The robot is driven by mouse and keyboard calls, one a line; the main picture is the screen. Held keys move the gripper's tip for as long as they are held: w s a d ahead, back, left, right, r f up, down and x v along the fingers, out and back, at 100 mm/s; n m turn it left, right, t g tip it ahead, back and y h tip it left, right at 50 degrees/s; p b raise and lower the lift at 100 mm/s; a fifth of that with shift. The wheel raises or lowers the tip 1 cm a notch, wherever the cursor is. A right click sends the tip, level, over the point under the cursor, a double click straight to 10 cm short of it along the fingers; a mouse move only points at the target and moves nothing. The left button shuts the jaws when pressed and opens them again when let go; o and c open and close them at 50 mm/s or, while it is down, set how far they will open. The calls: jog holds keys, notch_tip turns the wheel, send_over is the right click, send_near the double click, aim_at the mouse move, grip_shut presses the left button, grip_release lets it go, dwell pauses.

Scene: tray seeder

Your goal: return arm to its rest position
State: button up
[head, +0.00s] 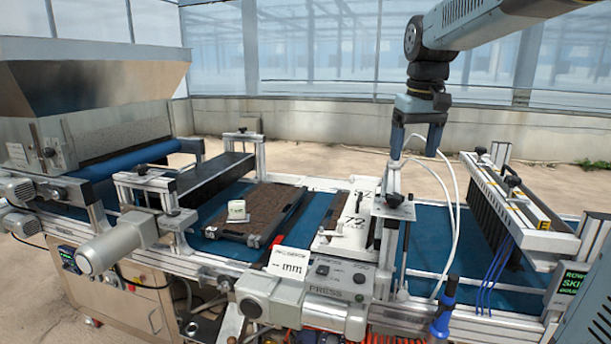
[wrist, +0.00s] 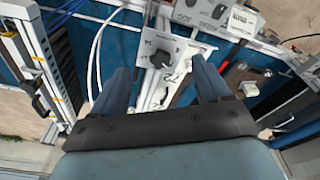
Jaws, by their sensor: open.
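My gripper (head: 418,150) hangs pointing down above the right part of the seeder line in the head view. Its two fingers are apart with nothing between them. In the wrist view my gripper (wrist: 160,78) is also open, with both fingers reaching up the picture. White hoses and a bracket plate with a black knob (wrist: 163,58) show beyond the fingers, lower down. The bracket plate with its knob (head: 394,203) also stands below my gripper in the head view.
A dark soil tray (head: 262,205) with a small white block (head: 237,210) lies on the blue belt. A white plate marked 72 (head: 347,228) stands near the PRESS box (head: 335,285). A brush unit (head: 520,205) is at right, a steel hopper (head: 90,85) at left. White hoses (head: 452,200) loop close to my gripper.

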jog(key=s+f+m+t, duration=0.1)
jog(key=s+f, duration=0.3)
jog(key=s, duration=0.6)
jog(key=s+f+t, duration=0.3)
jog(key=s+f, duration=0.2)
jog(key=s, duration=0.4)
jog(key=shift+s+f+m, duration=0.25)
jog(key=shift+s+m, duration=0.15)
